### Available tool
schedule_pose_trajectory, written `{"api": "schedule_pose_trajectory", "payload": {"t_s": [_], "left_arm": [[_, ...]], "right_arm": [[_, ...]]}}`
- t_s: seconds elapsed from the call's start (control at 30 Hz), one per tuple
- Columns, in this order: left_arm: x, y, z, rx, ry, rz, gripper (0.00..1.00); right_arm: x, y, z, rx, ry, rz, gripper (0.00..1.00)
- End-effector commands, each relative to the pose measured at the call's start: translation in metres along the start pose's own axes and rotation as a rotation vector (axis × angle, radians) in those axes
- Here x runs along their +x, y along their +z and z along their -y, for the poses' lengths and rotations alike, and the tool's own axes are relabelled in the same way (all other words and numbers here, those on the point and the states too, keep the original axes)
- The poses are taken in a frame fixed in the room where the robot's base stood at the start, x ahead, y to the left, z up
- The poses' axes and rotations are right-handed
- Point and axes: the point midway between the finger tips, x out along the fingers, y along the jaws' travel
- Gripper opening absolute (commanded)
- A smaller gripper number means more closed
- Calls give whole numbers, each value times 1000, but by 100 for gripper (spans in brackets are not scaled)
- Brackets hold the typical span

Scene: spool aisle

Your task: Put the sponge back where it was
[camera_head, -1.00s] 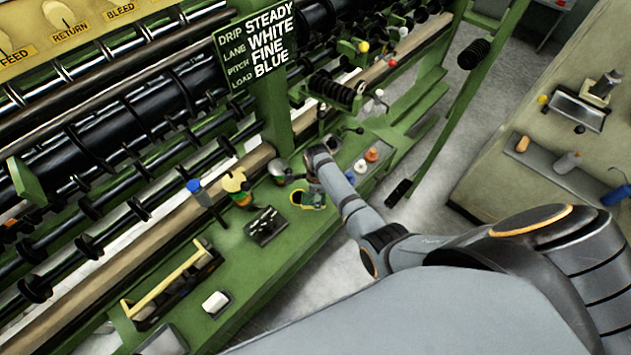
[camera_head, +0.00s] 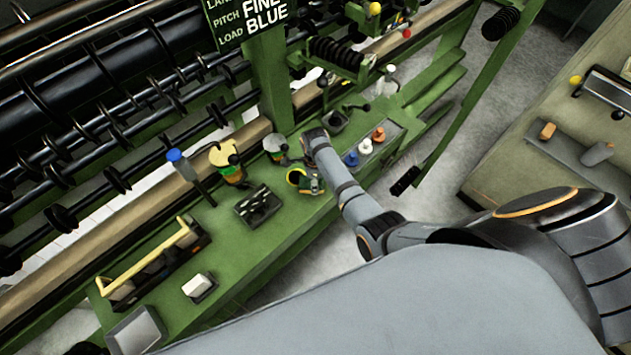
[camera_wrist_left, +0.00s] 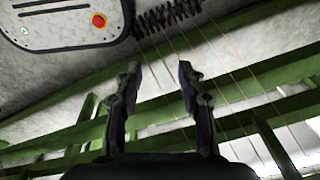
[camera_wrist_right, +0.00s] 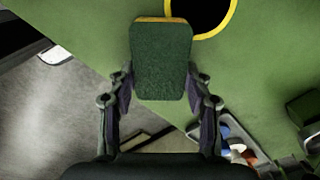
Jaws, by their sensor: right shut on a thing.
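The sponge, a green block with a yellow edge (camera_wrist_right: 162,62), is between the fingers of my right gripper (camera_wrist_right: 161,84), which is shut on it. In the right wrist view it is over the green bench, close to a dark round spot with a yellow rim (camera_wrist_right: 208,18). In the head view the spot (camera_head: 297,177) is beside my right gripper (camera_head: 314,184), near the bench's front edge. Whether the sponge touches the bench is unclear. My left gripper (camera_wrist_left: 159,70) is open and empty in the left wrist view, and is not in the head view.
A tray of coloured pieces (camera_head: 392,140) stands right of my arm.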

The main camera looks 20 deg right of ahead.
Motion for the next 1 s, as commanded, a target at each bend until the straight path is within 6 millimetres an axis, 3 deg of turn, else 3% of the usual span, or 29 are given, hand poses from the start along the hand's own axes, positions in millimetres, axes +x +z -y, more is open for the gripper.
{"api": "schedule_pose_trajectory", "payload": {"t_s": [0.1, 0.13, 0.3, 0.67, 0.77, 1.0], "left_arm": [[2, 15, 5, 4, -6, 22, 40], [1, 19, 7, 5, -8, 27, 40], [0, 26, 12, 8, -14, 38, 40], [-3, 18, 12, 7, -14, 28, 40], [-3, 16, 12, 7, -13, 25, 40], [-1, 15, 10, 6, -11, 23, 40]], "right_arm": [[4, 0, 0, 0, 1, 0, 20], [4, 0, 0, 0, 1, 1, 51], [3, 0, 0, 0, 0, 1, 73], [-4, 1, 0, 0, -1, 2, 73], [-20, 2, 1, -1, -4, 4, 73], [-78, 2, 1, -1, -4, 4, 73]]}}
